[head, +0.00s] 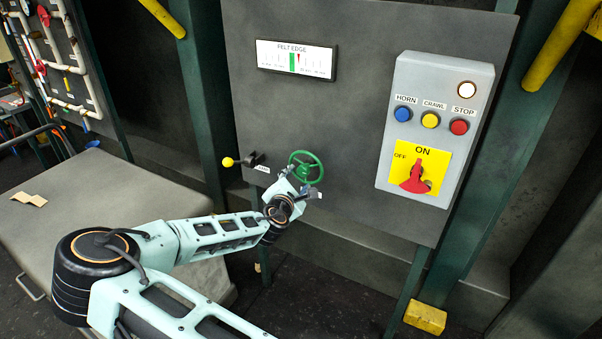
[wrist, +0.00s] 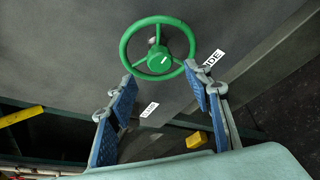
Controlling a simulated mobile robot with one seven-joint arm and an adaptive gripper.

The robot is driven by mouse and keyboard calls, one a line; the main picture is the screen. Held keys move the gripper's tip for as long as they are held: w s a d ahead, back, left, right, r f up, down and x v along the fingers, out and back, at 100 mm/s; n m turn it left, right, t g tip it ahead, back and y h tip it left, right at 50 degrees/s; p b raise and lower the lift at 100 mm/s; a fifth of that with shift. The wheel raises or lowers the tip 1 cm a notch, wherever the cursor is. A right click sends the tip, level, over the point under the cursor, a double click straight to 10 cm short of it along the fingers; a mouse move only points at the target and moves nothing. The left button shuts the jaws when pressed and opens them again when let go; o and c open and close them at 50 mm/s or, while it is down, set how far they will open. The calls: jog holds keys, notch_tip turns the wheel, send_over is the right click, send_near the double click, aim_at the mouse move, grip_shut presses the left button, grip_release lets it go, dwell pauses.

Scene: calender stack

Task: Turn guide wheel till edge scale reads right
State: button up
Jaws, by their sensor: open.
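The green guide wheel (head: 305,166) is on the grey panel, below the edge scale. In the wrist view the wheel (wrist: 158,21) is ahead of my gripper (wrist: 172,90), whose blue-padded fingers are apart with nothing between them. The fingertips are near the wheel's lower rim; I cannot tell whether they touch it. In the head view my gripper (head: 300,192) is just below the wheel, partly hidden by my arm.
A lever with a yellow knob (head: 228,162) sticks out left of the wheel. At right is a control box (head: 437,128) with blue, yellow and red buttons and a red rotary switch (head: 417,177). A grey bench (head: 100,185) stands at left.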

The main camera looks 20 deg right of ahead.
aim_at(302, 172)
jog(key=x, duration=0.6)
jog(key=shift+p, duration=0.4)
jog(key=shift+s, duration=0.1)
jog(key=c, duration=1.1)
